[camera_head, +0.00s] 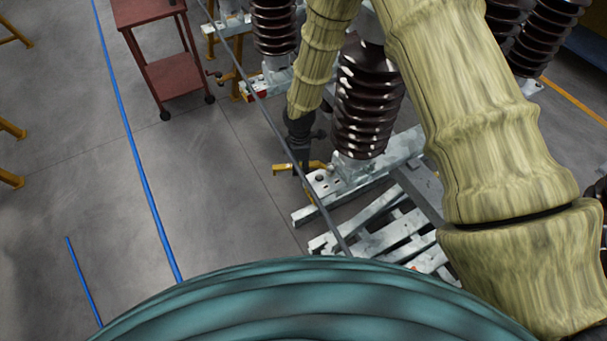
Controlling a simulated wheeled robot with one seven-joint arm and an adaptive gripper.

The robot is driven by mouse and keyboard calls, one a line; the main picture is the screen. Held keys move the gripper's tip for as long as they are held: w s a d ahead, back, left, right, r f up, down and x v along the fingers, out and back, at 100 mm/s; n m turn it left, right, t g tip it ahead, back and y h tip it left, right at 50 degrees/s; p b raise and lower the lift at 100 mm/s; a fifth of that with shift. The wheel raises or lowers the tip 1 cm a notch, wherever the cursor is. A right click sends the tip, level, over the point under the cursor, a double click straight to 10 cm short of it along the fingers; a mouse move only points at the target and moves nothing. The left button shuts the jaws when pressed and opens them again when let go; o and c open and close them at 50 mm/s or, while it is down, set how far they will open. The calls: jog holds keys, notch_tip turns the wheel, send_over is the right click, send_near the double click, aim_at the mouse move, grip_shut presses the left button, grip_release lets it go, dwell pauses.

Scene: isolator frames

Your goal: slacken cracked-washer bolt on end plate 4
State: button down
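My gripper (304,168) is a small dark shape at the lower end of my yellow-sleeved arm, just left of a brown ribbed insulator (368,100). Its fingers are too small and dark to tell open from shut. Just below it is a pale end plate (323,184) with dark bolt heads or holes, at the end of a grey metal beam. I cannot read a plate number, and no cracked washer can be made out. A yellow bar (285,167) sticks out leftward beside the gripper, close to the plate. Whether the gripper touches either is unclear.
A thin dark rod or cable crosses diagonally in front of the gripper. More insulators (273,28) stand behind. A reddish trolley (167,60) stands at upper left. A pale slatted pallet (388,236) lies below the plate. The grey floor at left is mostly clear.

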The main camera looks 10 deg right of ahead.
jog(key=shift+w+d+f+m+b, duration=0.15)
jog(key=shift+w+m+b, duration=0.6)
jog(key=shift+b, duration=2.45)
jog(key=shift+r, duration=0.2)
jog(key=shift+p, duration=0.45)
jog(key=shift+f+b, duration=0.55)
jog(key=shift+f, duration=0.6)
jog(key=shift+s, duration=0.15)
